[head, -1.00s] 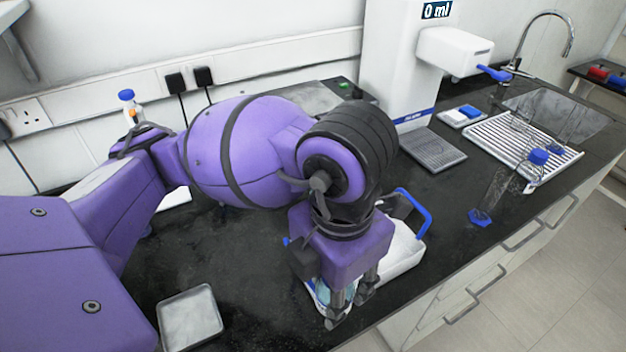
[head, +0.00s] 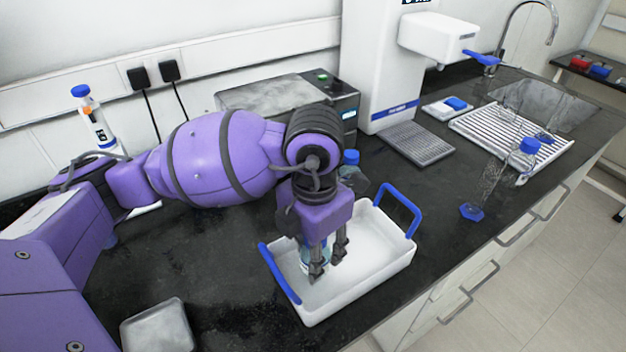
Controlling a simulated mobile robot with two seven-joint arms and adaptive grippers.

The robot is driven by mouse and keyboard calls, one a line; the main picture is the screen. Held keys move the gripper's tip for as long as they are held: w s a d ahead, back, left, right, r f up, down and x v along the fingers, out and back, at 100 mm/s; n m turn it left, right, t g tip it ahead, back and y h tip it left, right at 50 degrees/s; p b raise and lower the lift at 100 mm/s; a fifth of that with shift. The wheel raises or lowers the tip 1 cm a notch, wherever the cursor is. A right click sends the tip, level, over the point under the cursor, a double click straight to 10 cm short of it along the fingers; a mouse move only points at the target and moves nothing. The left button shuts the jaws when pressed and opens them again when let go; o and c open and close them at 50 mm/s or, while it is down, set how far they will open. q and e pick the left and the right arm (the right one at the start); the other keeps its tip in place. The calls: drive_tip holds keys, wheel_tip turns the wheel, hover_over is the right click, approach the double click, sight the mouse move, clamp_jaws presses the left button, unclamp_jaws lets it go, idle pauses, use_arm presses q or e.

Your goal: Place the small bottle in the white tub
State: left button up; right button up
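The white tub (head: 375,272) with blue handles stands on the black bench in the middle of the head view. My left gripper (head: 329,262) points down inside the tub's outline, over its left half. Its fingers are around the small bottle (head: 306,257), a clear bottle that shows partly behind them. The bottle looks upright. Its top is hidden by the gripper, and I cannot tell whether its base touches the tub floor. My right gripper is not in view.
A blue-capped bottle (head: 350,168) stands just behind the tub. A grey square tray (head: 158,328) lies at the front left. A balance-like box (head: 290,95) and a white dispenser (head: 375,70) stand behind. A drying rack (head: 500,135) with glassware is at the right.

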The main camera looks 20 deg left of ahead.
use_arm(q)
drive_tip(key=shift+f, duration=1.35)
drive_tip(key=shift+f, duration=0.15)
drive_tip(key=o, duration=1.3)
wheel_tip(320, 180, up, 12)
drive_tip(key=shift+s+r+p, duration=0.1)
drive_tip(key=shift+r+p, duration=0.1)
drive_tip(key=shift+p, duration=0.1)
